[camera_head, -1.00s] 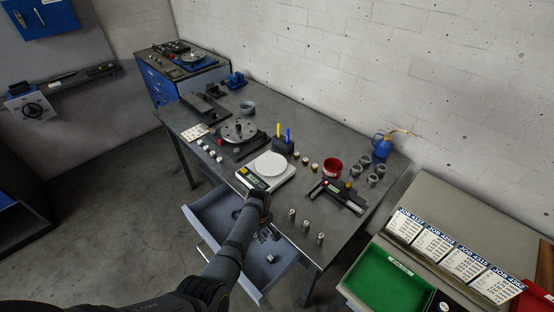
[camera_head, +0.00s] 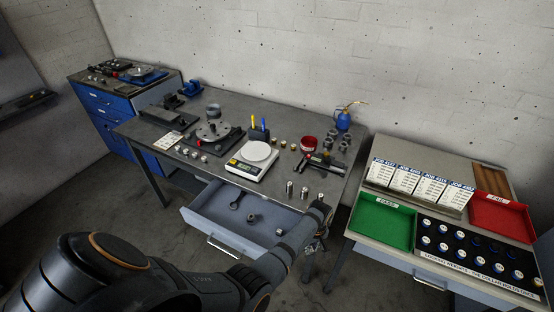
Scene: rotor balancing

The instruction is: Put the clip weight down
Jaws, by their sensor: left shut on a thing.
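My left arm reaches in from the lower left. My left gripper (camera_head: 317,246) points down just off the front right edge of the workbench (camera_head: 222,107), beyond the right end of the open drawer. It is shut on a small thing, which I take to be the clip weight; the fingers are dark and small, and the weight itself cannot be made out. Several small metal weights (camera_head: 196,155) stand at the bench's front left. Several taller steel cylinders (camera_head: 290,188) stand near the front right edge. My right gripper is not in view.
The open drawer (camera_head: 228,235) holds a wrench and small parts. A scale (camera_head: 253,161), a rotor fixture (camera_head: 214,134), a red bowl (camera_head: 308,144) and a blue oil can (camera_head: 343,121) stand on the bench. At right are a green pass tray (camera_head: 381,222) and a red fail tray (camera_head: 501,215).

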